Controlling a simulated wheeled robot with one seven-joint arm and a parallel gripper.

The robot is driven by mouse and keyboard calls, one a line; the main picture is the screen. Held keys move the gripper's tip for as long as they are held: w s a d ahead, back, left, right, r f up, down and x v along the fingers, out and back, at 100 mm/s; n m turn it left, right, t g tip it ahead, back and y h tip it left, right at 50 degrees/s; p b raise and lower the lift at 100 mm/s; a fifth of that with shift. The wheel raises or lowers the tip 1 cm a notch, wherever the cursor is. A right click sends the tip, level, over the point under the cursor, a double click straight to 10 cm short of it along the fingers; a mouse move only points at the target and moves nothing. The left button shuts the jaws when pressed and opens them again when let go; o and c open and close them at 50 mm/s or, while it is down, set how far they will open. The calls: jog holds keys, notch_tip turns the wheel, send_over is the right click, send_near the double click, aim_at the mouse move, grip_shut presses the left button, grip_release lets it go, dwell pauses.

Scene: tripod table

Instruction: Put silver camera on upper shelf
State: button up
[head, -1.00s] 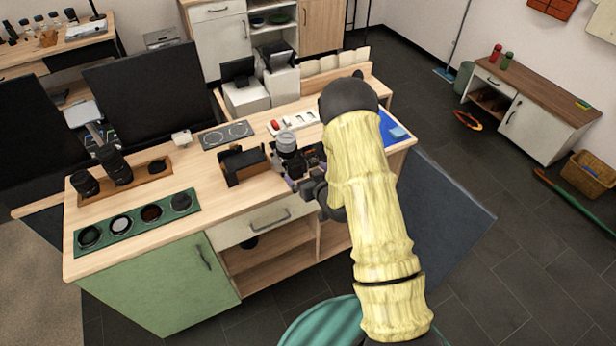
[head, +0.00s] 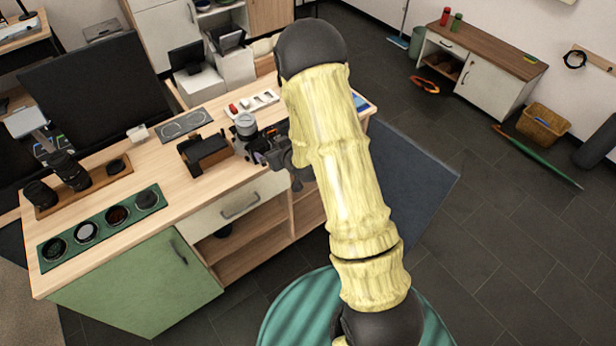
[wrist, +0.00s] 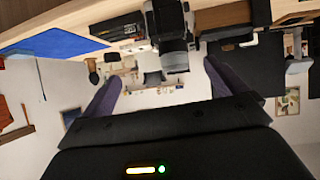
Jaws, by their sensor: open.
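The camera with a silver lens (head: 246,126) stands on the wooden desk top, right of a dark brown case. My gripper (head: 272,152) is close to its right side in the head view, partly hidden by my arm. In the upside-down wrist view, the camera (wrist: 170,32) is ahead of the gap between my two purple fingers (wrist: 163,88). The fingers are spread wide and hold nothing. Whether either touches the camera cannot be told. The desk has an open wooden shelf compartment (head: 252,252) below its drawer front; my arm hides part of its right side.
The brown case (head: 205,152) is close left of the camera. A white strip (head: 252,103) and a blue mat (wrist: 62,35) are also near it. Lenses on a wooden tray (head: 100,178) and a green filter tray (head: 100,232) fill the desk's left. A green round surface (head: 290,318) is below my arm.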

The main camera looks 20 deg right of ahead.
jog(key=s+d+r+m+g+h, duration=0.1)
jog(key=s+r+g, duration=0.3)
jog(key=s, duration=0.8)
jog(key=s+d+r+m+g+h, duration=0.1)
jog(key=s+r+m+g, duration=0.1)
jog(key=s+r+g, duration=0.3)
jog(key=s+r, duration=0.4)
jog(key=s, duration=0.3)
jog(key=shift+s+d+r, duration=0.25)
jog(key=shift+s+d, duration=0.05)
jog(key=shift+d, duration=0.1)
